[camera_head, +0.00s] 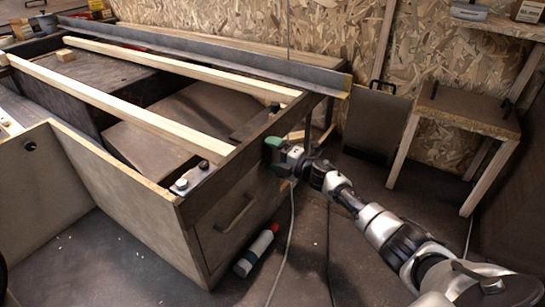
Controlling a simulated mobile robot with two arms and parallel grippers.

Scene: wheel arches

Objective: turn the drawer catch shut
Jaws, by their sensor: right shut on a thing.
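The drawer (238,214) is in the front of a dark wooden cabinet at the picture's middle, with a bar handle on its face. My right gripper (280,158) comes in from the right and is at the cabinet's upper right corner, beside the drawer. It is shut on a small green part (272,143) there, which may be the catch. The gripper hides most of this part, so I cannot tell how it is turned. My left gripper is not in view.
A red-capped bottle (256,250) lies on the floor below the drawer. Cables hang near my right arm. Pale wooden bars (125,106) lie across the open cabinet top. A small wooden table (466,108) stands at the right by the chipboard wall.

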